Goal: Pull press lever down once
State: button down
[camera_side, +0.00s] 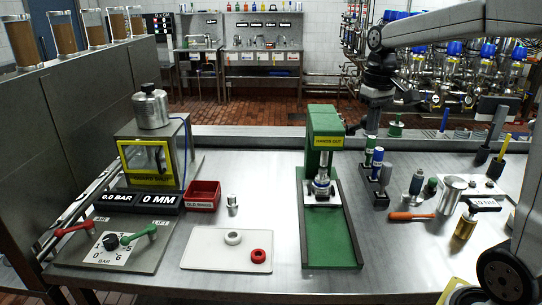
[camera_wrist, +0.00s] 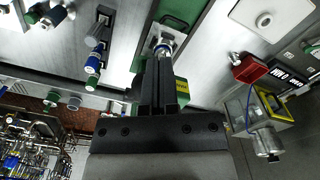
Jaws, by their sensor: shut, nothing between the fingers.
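The press (camera_side: 324,150) is a green column with a yellow "HANDS OUT" label on its head, standing on a long green base (camera_side: 330,240) with dark rails. A silver valve part (camera_side: 321,182) stands upright under the head. The press also shows in the wrist view (camera_wrist: 182,84), partly behind my fingers. I cannot clearly make out the press lever; it may be hidden by my gripper. My gripper (camera_side: 371,126) is at the right side of the press head, pointing down. In the wrist view its two dark fingers (camera_wrist: 158,62) are together and hold nothing.
Several upright valve parts (camera_side: 377,165) stand just right of the press. Left are a red bin (camera_side: 203,195), a white mat (camera_side: 226,253) with rings, and a test box (camera_side: 150,155).

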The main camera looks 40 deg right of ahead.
notch_tip(320, 180, up, 9)
jog(key=s+a, duration=0.1)
dwell(0.9)
jog(key=shift+s, duration=0.1)
jog(key=w+a+f+n+t, duration=0.1)
jog(key=a+f, duration=0.3)
jog(key=f, duration=0.5)
jog(key=w+a+f+n, duration=0.1)
jog(key=a+f, duration=0.3)
jog(key=f, duration=0.4)
jog(key=s+a+f, duration=0.3)
jog(key=f, duration=0.3)
jog(key=s+a+f+n+t, duration=0.1)
jog(key=s+a+f, duration=0.2)
jog(key=f, duration=0.3)
jog(key=shift+s+a+f+t, duration=0.2)
jog(key=shift+s+t, duration=0.1)
jog(key=shift+s, duration=0.45)
jog(key=c, duration=1.3)
grip_release()
